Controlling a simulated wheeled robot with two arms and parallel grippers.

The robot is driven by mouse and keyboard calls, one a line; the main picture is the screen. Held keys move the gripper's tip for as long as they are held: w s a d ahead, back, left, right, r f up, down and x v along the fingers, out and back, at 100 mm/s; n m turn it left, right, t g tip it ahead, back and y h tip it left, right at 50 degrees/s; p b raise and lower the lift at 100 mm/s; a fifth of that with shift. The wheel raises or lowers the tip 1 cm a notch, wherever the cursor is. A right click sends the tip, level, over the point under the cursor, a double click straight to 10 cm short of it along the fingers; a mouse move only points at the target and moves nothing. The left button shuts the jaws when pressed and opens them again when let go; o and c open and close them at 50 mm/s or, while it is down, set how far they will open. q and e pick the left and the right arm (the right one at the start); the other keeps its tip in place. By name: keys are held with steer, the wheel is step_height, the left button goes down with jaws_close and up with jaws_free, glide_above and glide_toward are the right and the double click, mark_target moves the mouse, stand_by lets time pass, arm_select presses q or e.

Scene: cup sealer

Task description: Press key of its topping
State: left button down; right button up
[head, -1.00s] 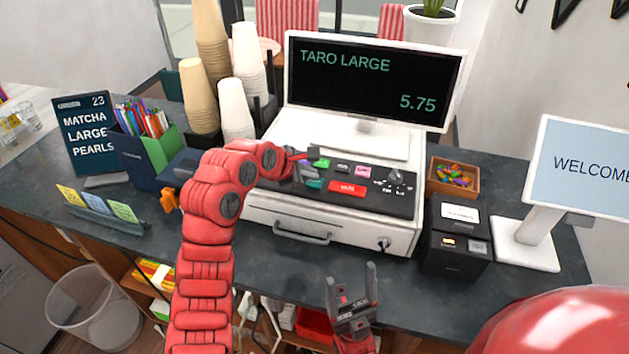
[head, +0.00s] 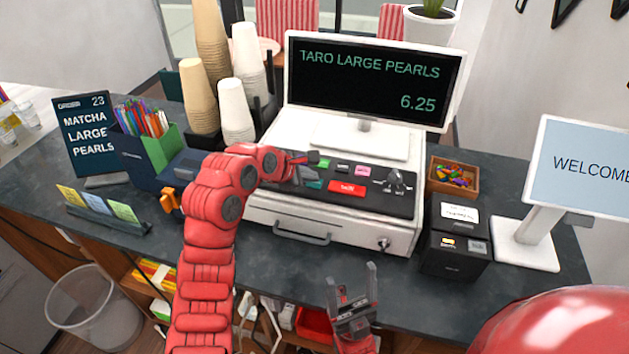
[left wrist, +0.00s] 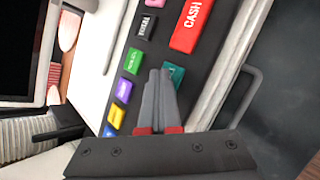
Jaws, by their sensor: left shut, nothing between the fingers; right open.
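The key panel (head: 388,207) lies on the white cash register (head: 345,233). My left gripper (head: 312,158) is shut and empty at the panel's left part. In the left wrist view its fingertips (left wrist: 160,76) are between a green key (left wrist: 133,61) and a teal key (left wrist: 176,75); whether they touch a key, I cannot tell. A red CASH key (left wrist: 192,22) is beyond. The register screen (head: 370,85) reads TARO LARGE PEARLS, 6.25. The order sign (head: 84,135) reads 23, MATCHA LARGE PEARLS. My right gripper (head: 356,290) is open and empty before the counter.
Stacked cups (head: 235,110) stand behind my left arm. A pen holder (head: 150,150) and a card rack (head: 105,212) are at the left. A black box (head: 455,250), a small wooden tray (head: 455,170) and a WELCOME screen (head: 590,170) are at the right.

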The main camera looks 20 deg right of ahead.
mark_target(310, 184)
stand_by(0.3)
arm_select(q)
steer(key=shift+r+p, duration=0.45)
steer(key=shift+r, duration=0.35)
steer(key=shift+r+p, duration=0.6)
steer(key=shift+r, duration=0.75)
steer(key=shift+r+p, duration=0.4)
steer(key=shift+r, duration=0.8)
